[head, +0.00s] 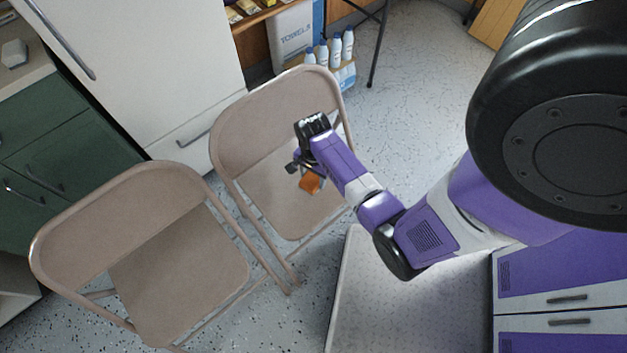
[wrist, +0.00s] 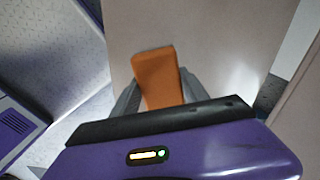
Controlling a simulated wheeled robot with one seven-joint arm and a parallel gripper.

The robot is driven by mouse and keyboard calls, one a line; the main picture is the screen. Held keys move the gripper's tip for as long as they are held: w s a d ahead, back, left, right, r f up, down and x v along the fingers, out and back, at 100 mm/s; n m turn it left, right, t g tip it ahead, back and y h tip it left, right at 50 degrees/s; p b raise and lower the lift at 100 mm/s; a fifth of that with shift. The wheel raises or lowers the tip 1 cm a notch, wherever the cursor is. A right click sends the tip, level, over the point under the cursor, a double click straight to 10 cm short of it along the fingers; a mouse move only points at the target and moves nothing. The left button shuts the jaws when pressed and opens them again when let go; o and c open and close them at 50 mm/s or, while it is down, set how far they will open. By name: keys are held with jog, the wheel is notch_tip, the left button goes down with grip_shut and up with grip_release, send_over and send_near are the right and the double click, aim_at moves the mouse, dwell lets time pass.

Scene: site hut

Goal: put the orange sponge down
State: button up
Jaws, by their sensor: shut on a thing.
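The orange sponge (head: 310,183) is a small block held at the end of my arm, over the seat of the right-hand folding chair (head: 262,196) in the head view. My gripper (head: 300,172) is shut on it. In the wrist view the sponge (wrist: 158,78) stands out between the two grey fingers (wrist: 160,92), with the plain beige chair seat (wrist: 215,50) behind it. I cannot tell whether the sponge touches the seat. Part of the sponge is hidden by my gripper.
A second folding chair (head: 180,283) stands at the lower left. White cabinet (head: 150,60) and green drawers (head: 60,150) are behind. White bottles (head: 336,50) and a towels box (head: 297,38) stand at the back. Speckled floor (head: 420,90) is free at the back right.

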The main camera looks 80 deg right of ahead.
aim_at(313, 184)
jog(key=shift+f, duration=2.55)
jog(key=shift+f, duration=0.1)
jog(key=o, duration=1.4)
jog(key=shift+o, duration=0.2)
jog(key=shift+b, duration=0.35)
